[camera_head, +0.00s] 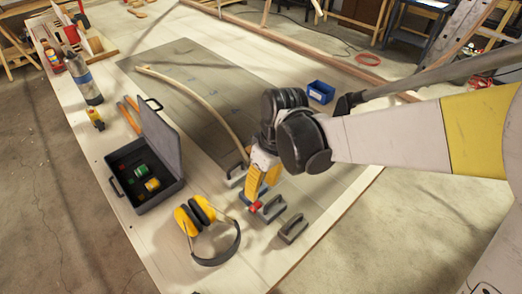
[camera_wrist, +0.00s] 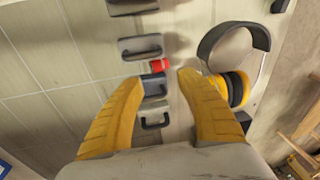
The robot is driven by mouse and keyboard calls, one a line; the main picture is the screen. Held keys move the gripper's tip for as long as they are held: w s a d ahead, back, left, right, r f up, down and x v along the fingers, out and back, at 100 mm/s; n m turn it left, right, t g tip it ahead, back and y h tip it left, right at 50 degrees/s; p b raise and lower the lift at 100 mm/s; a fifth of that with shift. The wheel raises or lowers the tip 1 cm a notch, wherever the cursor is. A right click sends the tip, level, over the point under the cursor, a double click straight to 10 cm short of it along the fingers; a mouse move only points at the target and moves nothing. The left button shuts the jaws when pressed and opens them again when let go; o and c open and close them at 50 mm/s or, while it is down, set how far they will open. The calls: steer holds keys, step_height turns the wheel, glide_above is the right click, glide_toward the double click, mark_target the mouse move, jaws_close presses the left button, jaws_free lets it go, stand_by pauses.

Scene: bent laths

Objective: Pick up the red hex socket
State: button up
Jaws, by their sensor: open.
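A small red socket (camera_head: 255,207) sits low by my gripper's fingertips, beside a grey handle-shaped piece. In the wrist view the red socket (camera_wrist: 161,66) shows just beyond the gap between the fingers, next to a grey handle (camera_wrist: 140,47). Its hex shape is too small to make out. My gripper (camera_head: 260,190) points down above the table with its yellow fingers apart. In the wrist view the open gripper (camera_wrist: 161,80) has nothing held between its fingers.
Several grey handles, one of them a front handle (camera_head: 291,229), stand in a row close to the socket. Yellow earmuffs (camera_head: 213,258) and an open dark toolbox (camera_head: 173,190) lie to the left. A bent lath (camera_head: 205,100) reaches towards the gripper. A blue bin (camera_head: 321,92) stands behind.

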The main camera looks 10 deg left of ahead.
mark_target(255, 205)
steer(key=f+b, duration=0.1)
steer(key=f, duration=0.2)
steer(key=a+f+b, duration=0.1)
steer(key=f, duration=0.2)
steer(key=f+b, duration=0.2)
steer(key=f, duration=0.1)
steer(key=shift+s+a, duration=0.15)
steer(key=shift+a, duration=0.25)
steer(key=c, duration=0.9)
